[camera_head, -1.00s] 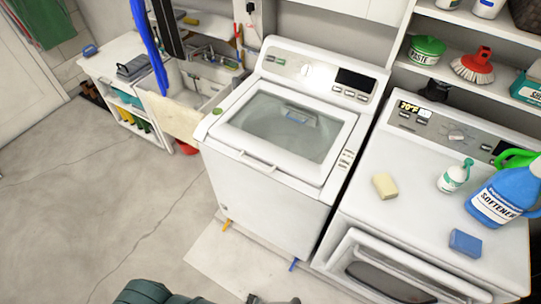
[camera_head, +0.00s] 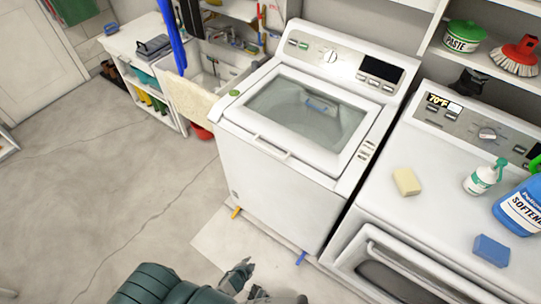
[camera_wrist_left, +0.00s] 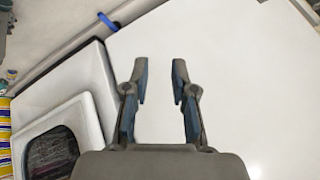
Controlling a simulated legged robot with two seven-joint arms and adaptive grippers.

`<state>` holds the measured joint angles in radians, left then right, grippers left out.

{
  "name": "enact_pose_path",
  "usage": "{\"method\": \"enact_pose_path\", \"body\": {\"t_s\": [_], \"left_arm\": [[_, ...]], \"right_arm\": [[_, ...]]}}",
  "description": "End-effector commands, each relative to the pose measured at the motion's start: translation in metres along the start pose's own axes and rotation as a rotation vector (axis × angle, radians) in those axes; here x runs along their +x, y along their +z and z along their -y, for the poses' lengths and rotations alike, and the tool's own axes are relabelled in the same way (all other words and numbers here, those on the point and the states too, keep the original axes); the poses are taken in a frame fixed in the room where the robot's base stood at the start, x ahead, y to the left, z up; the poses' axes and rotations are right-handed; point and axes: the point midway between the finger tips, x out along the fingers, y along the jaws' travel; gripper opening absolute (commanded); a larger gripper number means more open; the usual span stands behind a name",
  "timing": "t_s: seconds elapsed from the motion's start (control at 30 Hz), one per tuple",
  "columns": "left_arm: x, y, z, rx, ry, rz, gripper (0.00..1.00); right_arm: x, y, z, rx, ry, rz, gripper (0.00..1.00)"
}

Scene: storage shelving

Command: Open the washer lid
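The white top-loading washer (camera_head: 262,188) stands in the middle of the head view. Its lid (camera_head: 262,140) is shut, with a dark glass window (camera_head: 308,112) and a handle lip (camera_head: 272,150) along the front edge. My left gripper (camera_head: 245,275) is low in front of the washer, well below the lid and apart from it. In the left wrist view the two fingers (camera_wrist_left: 160,80) are spread with nothing between them, facing a plain white panel (camera_wrist_left: 240,70) that looks like the washer front. My right gripper does not show.
A dryer (camera_head: 400,215) stands right of the washer, with a yellow sponge (camera_head: 407,182), a blue sponge (camera_head: 491,250), a spray bottle (camera_head: 484,178) and a softener jug (camera_head: 522,208) on top. A sink (camera_head: 215,70) is at the left. The floor (camera_head: 95,195) at left is clear.

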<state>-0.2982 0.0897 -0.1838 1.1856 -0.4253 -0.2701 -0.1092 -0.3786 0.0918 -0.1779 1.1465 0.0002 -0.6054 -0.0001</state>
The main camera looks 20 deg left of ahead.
Motion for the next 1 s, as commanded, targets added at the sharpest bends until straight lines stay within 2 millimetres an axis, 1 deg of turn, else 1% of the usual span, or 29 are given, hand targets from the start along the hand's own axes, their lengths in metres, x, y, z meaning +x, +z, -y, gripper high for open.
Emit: {"method": "enact_pose_path", "body": {"t_s": [0.03, 0.07, 0.1, 0.17, 0.2, 0.27, 0.3, 0.33, 0.37, 0.4, 0.5, 0.6, 0.67, 0.77, 0.87, 1.0], "left_arm": [[0.010, -0.037, 0.027, 0.087, -0.087, -0.084, 0.26], [0.007, -0.060, 0.046, 0.143, -0.145, -0.127, 0.26], [0.000, -0.091, 0.072, 0.213, -0.226, -0.182, 0.26], [-0.020, -0.134, 0.110, 0.313, -0.360, -0.251, 0.26], [-0.038, -0.159, 0.133, 0.373, -0.452, -0.288, 0.26], [-0.070, -0.191, 0.164, 0.452, -0.590, -0.331, 0.26], [-0.093, -0.209, 0.182, 0.495, -0.678, -0.351, 0.26], [-0.110, -0.219, 0.193, 0.524, -0.740, -0.361, 0.26], [-0.127, -0.228, 0.204, 0.548, -0.798, -0.368, 0.26], [-0.148, -0.238, 0.215, 0.574, -0.868, -0.375, 0.26], [-0.190, -0.253, 0.234, 0.618, -0.998, -0.381, 0.26], [-0.213, -0.260, 0.244, 0.637, -1.065, -0.380, 0.26], [-0.218, -0.264, 0.249, 0.641, -1.082, -0.379, 0.26], [-0.216, -0.272, 0.258, 0.642, -1.087, -0.381, 0.26], [-0.210, -0.284, 0.272, 0.642, -1.088, -0.382, 0.26], [-0.195, -0.303, 0.294, 0.641, -1.087, -0.382, 0.26]], "right_arm": [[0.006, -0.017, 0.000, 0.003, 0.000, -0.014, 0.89], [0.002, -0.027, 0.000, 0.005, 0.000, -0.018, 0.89], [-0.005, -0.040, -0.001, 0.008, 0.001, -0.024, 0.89], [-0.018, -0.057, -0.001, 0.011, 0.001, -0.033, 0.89], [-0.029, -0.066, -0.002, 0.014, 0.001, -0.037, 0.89], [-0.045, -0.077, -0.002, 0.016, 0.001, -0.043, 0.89], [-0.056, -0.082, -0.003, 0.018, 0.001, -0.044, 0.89], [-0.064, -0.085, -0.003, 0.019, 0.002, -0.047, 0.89], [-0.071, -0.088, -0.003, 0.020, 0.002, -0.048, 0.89], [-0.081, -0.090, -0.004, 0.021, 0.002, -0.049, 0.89], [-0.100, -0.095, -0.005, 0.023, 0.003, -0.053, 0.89], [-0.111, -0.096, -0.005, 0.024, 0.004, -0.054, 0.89], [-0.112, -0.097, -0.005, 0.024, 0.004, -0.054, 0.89], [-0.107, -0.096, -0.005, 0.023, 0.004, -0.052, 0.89], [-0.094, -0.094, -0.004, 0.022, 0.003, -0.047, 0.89], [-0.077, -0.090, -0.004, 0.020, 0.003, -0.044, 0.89]]}}
